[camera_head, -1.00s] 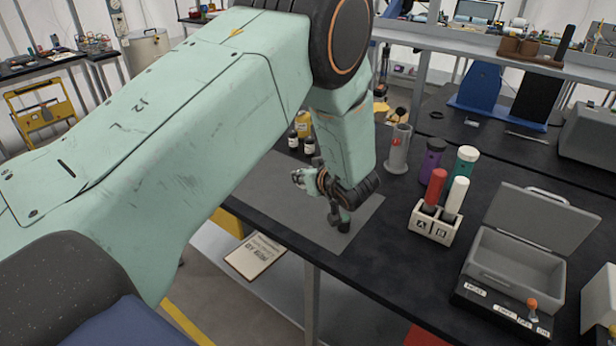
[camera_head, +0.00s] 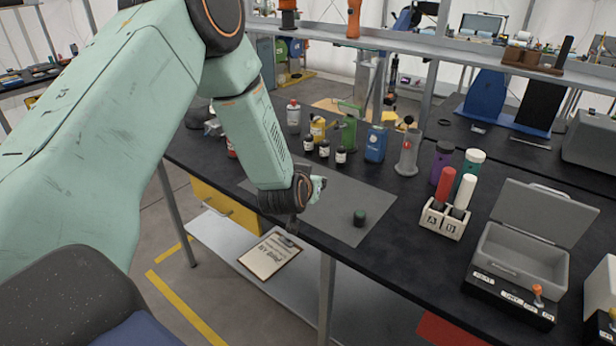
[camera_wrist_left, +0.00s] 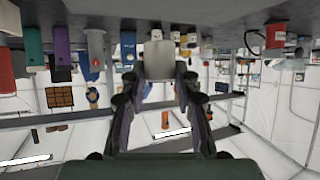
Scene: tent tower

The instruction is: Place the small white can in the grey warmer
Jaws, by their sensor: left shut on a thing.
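My left gripper (camera_wrist_left: 160,82) is shut on a small pale, whitish can (camera_wrist_left: 158,58), seen between its fingers in the wrist view. The gripper is well left of the warmer. My right gripper is not in view.
A holder (camera_head: 444,222) with red and white tubes stands between mat and warmer.

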